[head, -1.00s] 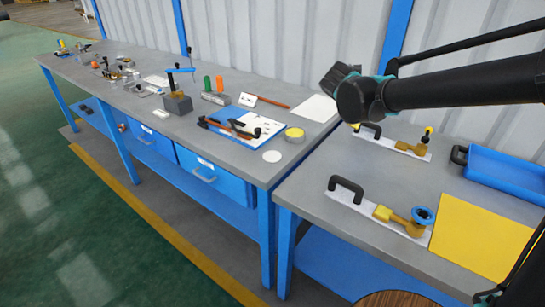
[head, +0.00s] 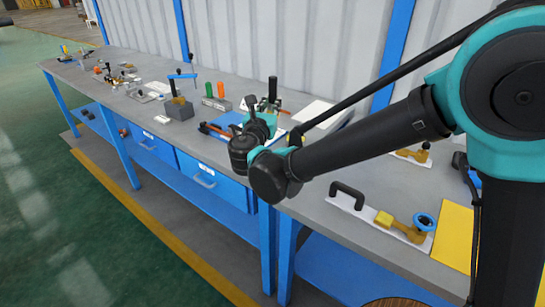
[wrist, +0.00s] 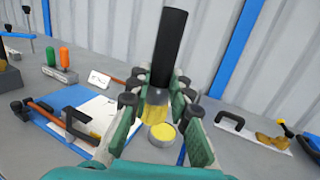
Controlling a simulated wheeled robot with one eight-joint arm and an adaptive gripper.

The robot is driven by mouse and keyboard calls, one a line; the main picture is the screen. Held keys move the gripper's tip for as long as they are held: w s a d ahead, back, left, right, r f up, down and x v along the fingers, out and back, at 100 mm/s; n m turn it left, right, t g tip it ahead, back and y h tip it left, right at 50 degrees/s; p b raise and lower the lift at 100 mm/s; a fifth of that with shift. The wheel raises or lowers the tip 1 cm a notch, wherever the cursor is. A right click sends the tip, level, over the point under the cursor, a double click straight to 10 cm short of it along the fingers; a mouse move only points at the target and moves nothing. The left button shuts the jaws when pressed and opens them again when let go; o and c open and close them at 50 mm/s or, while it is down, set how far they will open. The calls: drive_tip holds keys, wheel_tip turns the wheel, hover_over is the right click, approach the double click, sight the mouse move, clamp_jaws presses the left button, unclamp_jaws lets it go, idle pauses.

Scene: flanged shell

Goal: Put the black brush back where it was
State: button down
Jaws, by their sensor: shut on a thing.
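The black brush (wrist: 169,48) stands roughly upright between the fingers of my gripper (wrist: 157,108), which is shut on it. Its black handle points up and its pale yellowish lower part sits between the pads. In the head view the brush handle (head: 272,90) rises above my gripper (head: 262,115), which is over the near right end of the long bench. A round yellow-topped tin (wrist: 162,134) shows just below and beyond the brush. I cannot tell how high the brush's lower end is above the bench.
A blue board (wrist: 60,128) with white sheets and tools lies left of my gripper. A small white sign (wrist: 99,80) and a block with orange and green handles (wrist: 62,73) stand behind. A second bench carries a black-handled white plate (head: 352,208) and a yellow sheet (head: 455,235).

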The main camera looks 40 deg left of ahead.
wheel_tip(320, 180, down, 18)
drive_tip(key=shift+r, duration=0.15)
idle(0.3)
drive_tip(key=c, duration=1.4)
unclamp_jaws()
drive_tip(key=shift+s+d, duration=0.15)
drive_tip(key=shift+s, duration=0.15)
drive_tip(key=v, duration=1.1)
drive_tip(key=shift+s, duration=0.15)
